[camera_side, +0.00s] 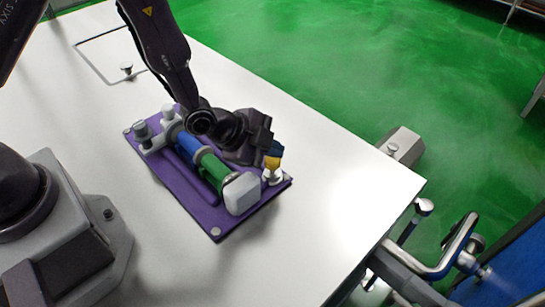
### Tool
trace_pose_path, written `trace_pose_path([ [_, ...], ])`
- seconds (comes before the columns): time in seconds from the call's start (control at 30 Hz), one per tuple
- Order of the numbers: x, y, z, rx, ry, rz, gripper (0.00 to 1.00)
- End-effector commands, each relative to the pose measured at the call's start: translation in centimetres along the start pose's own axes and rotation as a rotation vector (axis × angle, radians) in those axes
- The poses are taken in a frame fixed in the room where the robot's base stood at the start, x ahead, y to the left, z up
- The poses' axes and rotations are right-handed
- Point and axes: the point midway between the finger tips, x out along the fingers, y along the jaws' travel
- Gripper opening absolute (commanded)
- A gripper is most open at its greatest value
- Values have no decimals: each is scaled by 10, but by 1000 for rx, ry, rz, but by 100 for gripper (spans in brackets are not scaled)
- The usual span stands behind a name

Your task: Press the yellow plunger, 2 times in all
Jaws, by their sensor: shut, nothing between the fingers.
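The yellow plunger (272,162) stands on a pale round base (272,178) near the right corner of a purple plate (215,231). My gripper (273,150) is shut and empty. Its fingertips are right over the plunger's top. They look in contact with it, but I cannot tell for sure from this angle. How far the plunger is pressed down cannot be seen.
On the plate, beside the plunger, lies a tube with a blue part (188,145), a green part (213,170) and a white block (241,194). Grey knobs (141,130) stand at the plate's left. The white table (345,190) is clear to the right.

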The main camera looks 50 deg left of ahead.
Motion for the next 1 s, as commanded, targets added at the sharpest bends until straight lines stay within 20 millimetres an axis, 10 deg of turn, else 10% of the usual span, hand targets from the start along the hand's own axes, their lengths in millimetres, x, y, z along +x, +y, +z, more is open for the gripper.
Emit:
trace_pose_path([
  [1.0, 6, 4, 4, 0, 1, 0, 0],
])
